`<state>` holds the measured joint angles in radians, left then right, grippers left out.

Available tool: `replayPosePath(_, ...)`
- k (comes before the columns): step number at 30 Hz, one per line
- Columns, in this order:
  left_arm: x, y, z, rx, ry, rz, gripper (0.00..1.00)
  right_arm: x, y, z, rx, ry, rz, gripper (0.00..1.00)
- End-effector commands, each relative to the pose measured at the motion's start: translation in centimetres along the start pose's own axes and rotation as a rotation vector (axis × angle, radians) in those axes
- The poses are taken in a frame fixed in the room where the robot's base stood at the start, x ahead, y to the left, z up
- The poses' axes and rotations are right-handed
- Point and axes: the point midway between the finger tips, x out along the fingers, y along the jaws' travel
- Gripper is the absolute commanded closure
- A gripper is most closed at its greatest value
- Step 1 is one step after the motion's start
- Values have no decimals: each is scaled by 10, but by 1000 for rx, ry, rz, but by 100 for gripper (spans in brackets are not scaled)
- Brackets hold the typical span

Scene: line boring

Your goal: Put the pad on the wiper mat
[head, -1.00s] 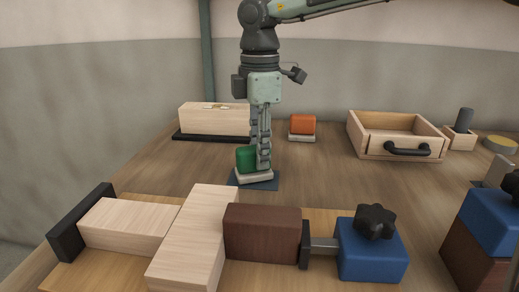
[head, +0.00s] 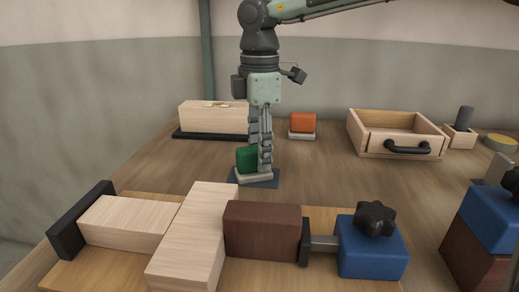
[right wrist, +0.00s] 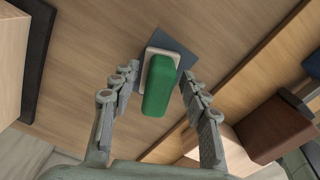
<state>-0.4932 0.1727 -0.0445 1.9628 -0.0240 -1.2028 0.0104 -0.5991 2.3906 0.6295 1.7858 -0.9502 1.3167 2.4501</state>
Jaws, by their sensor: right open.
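The pad is a green block (head: 245,158) on a pale flat base. It also shows in the right wrist view (right wrist: 158,88). It sits on the dark blue-grey wiper mat (head: 270,182), which shows past the pad's base in the right wrist view (right wrist: 181,52). The pad looks upright and off-centre on the mat. My right gripper (head: 261,166) is low over the pad and open. In the right wrist view its fingers (right wrist: 160,76) stand either side of the green block, with gaps on both sides. My left gripper is not in view.
Behind stand an orange block (head: 302,123) on a pale base, a long pale wooden block (head: 212,119) and an open wooden drawer box (head: 395,138). In front lie pale beams, a brown block (head: 262,231) and a blue clamp block (head: 371,250). Bare table lies right of the mat.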

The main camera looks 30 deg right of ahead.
Motion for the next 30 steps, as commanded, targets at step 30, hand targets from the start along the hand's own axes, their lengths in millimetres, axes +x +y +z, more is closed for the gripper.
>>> replayPosePath(30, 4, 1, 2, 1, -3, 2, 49, -122, 0, 0, -1, 0, -1, 54)
